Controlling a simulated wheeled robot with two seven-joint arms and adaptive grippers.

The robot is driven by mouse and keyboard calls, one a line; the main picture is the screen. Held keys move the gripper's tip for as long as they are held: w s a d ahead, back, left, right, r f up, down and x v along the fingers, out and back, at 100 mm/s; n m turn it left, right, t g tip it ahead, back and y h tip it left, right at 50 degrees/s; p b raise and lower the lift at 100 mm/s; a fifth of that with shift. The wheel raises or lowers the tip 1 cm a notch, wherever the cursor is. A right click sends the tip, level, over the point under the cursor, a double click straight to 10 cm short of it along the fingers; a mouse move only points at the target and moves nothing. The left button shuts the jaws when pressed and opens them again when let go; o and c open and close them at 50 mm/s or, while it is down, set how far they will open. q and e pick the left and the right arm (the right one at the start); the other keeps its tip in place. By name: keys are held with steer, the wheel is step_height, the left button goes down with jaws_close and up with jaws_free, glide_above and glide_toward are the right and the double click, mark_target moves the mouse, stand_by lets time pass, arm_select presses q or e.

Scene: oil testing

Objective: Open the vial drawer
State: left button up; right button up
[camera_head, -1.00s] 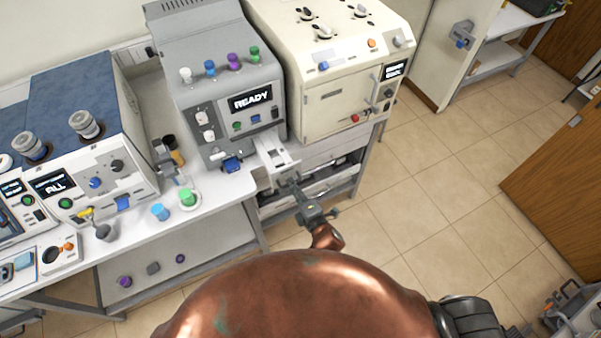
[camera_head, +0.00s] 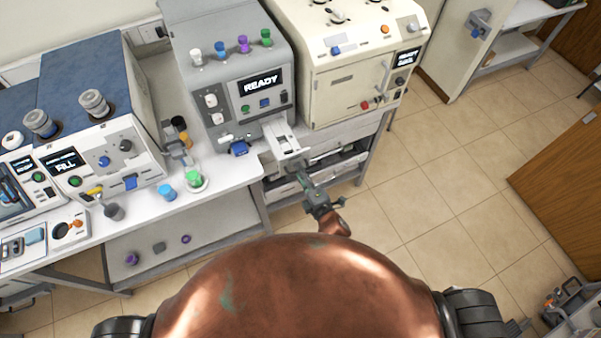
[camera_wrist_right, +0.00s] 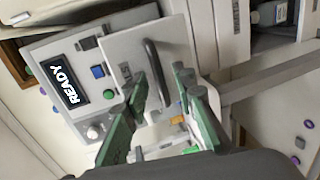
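The vial drawer (camera_head: 278,131) is a pale box sticking out of the front of the grey machine (camera_head: 228,60) whose screen reads READY. In the right wrist view the pale drawer panel (camera_wrist_right: 182,38) carries a dark bar handle (camera_wrist_right: 152,60). My right gripper (camera_head: 307,184) is at the drawer's outer end. In the wrist view its green fingers (camera_wrist_right: 168,85) stand apart, with the handle's lower end close to the left finger. I cannot tell whether they touch. My left gripper is out of view.
A cream machine (camera_head: 345,75) stands to the right of the grey one. Left of the drawer, the white bench (camera_head: 228,178) holds a blue-capped vial (camera_head: 166,190) and a green-capped one (camera_head: 195,180).

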steer(key=v, duration=1.2)
steer(key=s+d+f+m+g+h+b, duration=0.1)
steer(key=s+d+f+m+g+b, duration=0.2)
steer(key=f, duration=1.1)
steer(key=s+d+f+m+g+h, duration=0.1)
steer(key=s+d+f+m, duration=0.35)
steer(key=f, duration=0.85)
steer(key=s+d+f+m+g+h+b, duration=0.1)
steer(key=d+f+m+g+h+b, duration=0.15)
steer(key=d+f, duration=0.75)
steer(key=s+d+f+m+g+b, duration=0.1)
steer(key=s+d+f+m+g, duration=0.2)
steer(key=s+f, duration=1.1)
steer(key=s+d+f+m+g+h+b, duration=0.1)
steer(key=s+d+f+m+g, duration=0.3)
steer(key=s+f, duration=1)
steer(key=s+d+m+b, duration=0.1)
steer(key=s+m, duration=0.1)
steer(key=m, duration=0.1)
steer(key=shift+s+m+b, duration=0.2)
steer(key=shift+m+b, duration=0.1)
steer(key=shift+m, duration=0.1)
